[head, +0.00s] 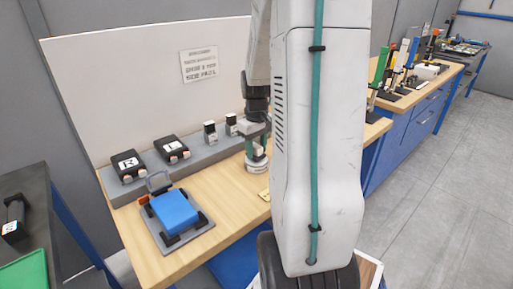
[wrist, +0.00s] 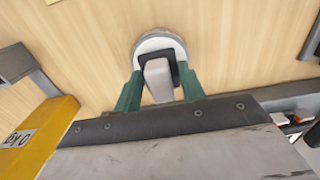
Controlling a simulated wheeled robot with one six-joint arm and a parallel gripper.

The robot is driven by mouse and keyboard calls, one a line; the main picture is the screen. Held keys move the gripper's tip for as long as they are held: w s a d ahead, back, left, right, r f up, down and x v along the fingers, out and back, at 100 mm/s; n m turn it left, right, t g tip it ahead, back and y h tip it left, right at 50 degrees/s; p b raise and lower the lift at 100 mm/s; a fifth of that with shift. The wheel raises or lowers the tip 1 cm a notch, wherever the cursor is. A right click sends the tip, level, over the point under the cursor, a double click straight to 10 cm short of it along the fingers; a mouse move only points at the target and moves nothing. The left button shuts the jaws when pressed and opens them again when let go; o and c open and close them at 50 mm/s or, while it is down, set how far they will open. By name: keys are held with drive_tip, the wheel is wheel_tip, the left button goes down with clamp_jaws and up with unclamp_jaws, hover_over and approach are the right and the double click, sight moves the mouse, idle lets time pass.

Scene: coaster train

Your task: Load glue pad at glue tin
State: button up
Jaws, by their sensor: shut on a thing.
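My gripper (wrist: 160,92) has two green fingers, shut on the grey block-like handle (wrist: 158,78) of what looks like the glue pad. A dark collar surrounds part of the handle. Just beyond it is a round white-topped tin with a grey rim (wrist: 160,42), likely the glue tin. In the head view the tin (head: 257,166) stands on the wooden bench, directly below my gripper (head: 254,148). The pad's underside is hidden, so I cannot tell whether it touches the tin's contents.
A blue block (head: 175,211) sits in a grey fixture (head: 200,238) at the bench's front left. Black boxes marked R (head: 127,165) and L (head: 170,148) stand on a grey ledge along the back panel. Small black-and-white items (head: 210,131) stand beside them. Bare wood lies between fixture and tin.

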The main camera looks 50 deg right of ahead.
sight(257, 145)
drive_tip(key=shift+f, duration=0.65)
idle(1.3)
drive_tip(key=shift+r, duration=0.1)
drive_tip(key=shift+r, duration=3.5)
